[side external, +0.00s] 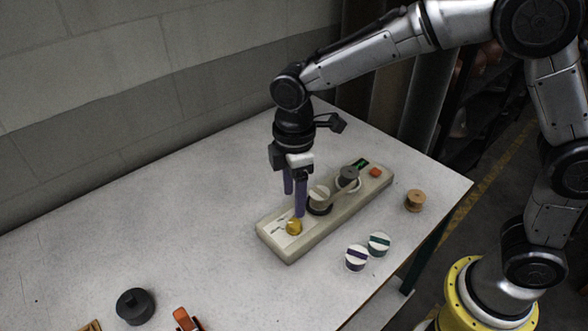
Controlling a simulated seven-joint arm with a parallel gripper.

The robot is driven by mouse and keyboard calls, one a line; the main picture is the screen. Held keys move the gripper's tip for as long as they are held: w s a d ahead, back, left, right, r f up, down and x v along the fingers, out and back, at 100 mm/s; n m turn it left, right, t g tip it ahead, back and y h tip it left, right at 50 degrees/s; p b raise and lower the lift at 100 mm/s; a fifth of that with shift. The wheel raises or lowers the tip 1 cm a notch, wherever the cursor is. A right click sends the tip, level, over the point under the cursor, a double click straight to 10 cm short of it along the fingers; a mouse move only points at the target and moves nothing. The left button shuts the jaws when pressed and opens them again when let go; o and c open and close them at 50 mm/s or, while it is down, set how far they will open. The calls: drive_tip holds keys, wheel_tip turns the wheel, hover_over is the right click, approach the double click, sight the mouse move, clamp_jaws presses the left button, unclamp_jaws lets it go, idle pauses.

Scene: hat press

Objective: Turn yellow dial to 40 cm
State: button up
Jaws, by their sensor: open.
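The yellow dial (293,227) sits near the left front end of a long beige panel (340,222) on the table. Whether a finger touches the dial cannot be told from this view. The dial's pointer direction is too small to read.
A pale round knob (319,192) and a grey knob (348,174) stand farther along the panel, with an orange button (375,172) at its end. Two white pucks (357,257) (379,243) and a wooden spool (415,201) lie to the right. A dark weight (135,305) sits front left.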

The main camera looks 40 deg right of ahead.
wheel_tip(320, 180, up, 7)
drive_tip(key=shift+f, duration=0.15)
drive_tip(key=shift+d, duration=0.1)
drive_tip(key=s+d+r+m+t, duration=0.45)
drive_tip(key=s+d+r, duration=0.5)
drive_tip(key=d, duration=0.35)
drive_tip(key=s+d+f+m, duration=0.2)
drive_tip(key=s+f+m, duration=0.1)
drive_tip(key=s+m, duration=0.1)
drive_tip(key=s+d+f+m+t, duration=0.1)
drive_tip(key=s+d+f+m, duration=0.1)
drive_tip(key=s+m, duration=0.3)
drive_tip(key=shift+s+f, duration=0.45)
drive_tip(key=shift+s, duration=0.5)
